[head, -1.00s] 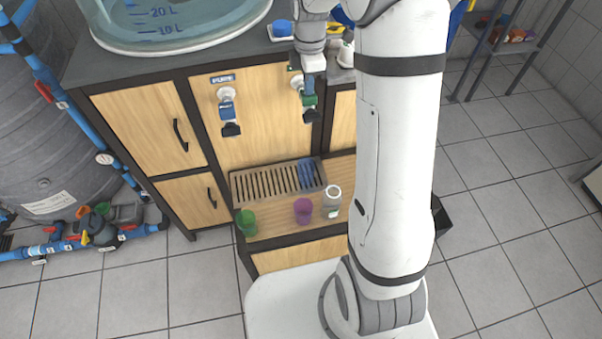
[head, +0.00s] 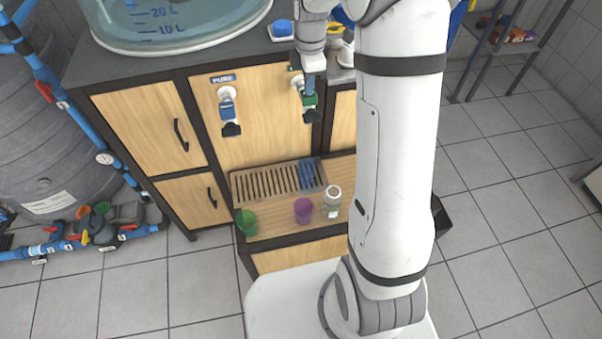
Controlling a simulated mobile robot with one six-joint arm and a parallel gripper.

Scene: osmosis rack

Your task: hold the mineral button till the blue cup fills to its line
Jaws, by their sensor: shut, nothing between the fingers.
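The blue cup (head: 307,173) stands on the slatted drip tray (head: 233,188), under the green-marked tap (head: 312,112). Its fill level and line are too small to make out. My gripper (head: 309,85) is shut and empty, pointing down at the top of the green-marked tap on the wooden panel. It hides the button there, so I cannot tell whether it is touching or pressing it. A second tap with a blue body (head: 228,108) is to the left, under a label reading PURE.
A large water vessel (head: 180,35) sits on the counter.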

